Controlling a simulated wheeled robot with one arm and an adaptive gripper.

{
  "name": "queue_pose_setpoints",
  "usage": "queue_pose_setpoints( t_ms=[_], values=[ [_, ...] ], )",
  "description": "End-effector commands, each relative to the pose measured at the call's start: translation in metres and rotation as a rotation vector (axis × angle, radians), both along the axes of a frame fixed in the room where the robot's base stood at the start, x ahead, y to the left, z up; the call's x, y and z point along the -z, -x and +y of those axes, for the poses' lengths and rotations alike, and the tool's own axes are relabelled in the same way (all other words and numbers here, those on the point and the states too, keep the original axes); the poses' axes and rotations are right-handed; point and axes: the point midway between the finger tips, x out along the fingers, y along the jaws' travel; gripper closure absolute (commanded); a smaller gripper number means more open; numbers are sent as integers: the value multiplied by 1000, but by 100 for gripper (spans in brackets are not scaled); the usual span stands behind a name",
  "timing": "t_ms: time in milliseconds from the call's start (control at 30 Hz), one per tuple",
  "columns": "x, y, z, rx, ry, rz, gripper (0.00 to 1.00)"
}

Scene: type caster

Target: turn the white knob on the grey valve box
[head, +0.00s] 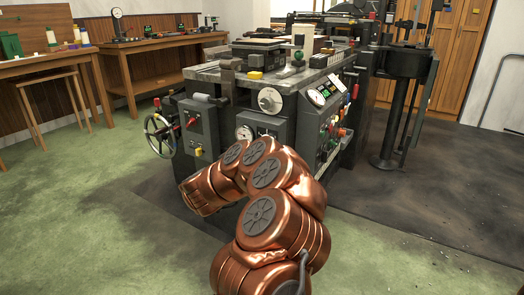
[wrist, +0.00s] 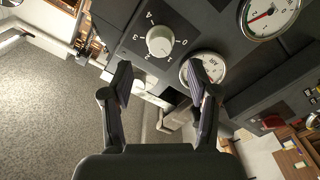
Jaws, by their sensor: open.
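In the wrist view a round white knob (wrist: 160,40) sits on a dark grey box face (wrist: 188,22), with numbered marks around it. My gripper (wrist: 161,80) is open, and its two fingers are apart with nothing between them. The knob appears just beyond the fingertips, roughly centred between them, and no finger is seen touching it. In the head view my copper-coloured arm reaches toward the machine. The gripper is not seen there, and I cannot clearly make out the knob.
A white dial gauge (wrist: 205,70) is close by the right finger, and a larger gauge (wrist: 270,16) is at upper right. In the head view a handwheel (head: 160,135) stands at the machine's left, and a black pedestal (head: 388,120) at its right. The green floor (head: 80,220) at left is clear.

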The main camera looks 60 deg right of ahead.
Motion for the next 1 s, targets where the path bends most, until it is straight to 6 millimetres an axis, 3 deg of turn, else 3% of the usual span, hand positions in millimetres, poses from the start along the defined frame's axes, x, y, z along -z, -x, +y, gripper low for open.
queue_pose_setpoints(
  t_ms=[500, 1000],
  values=[
    [0, -3, -61, -2, 1, -3, 40],
    [-1, -4, -73, -5, 0, -2, 40]
  ],
)
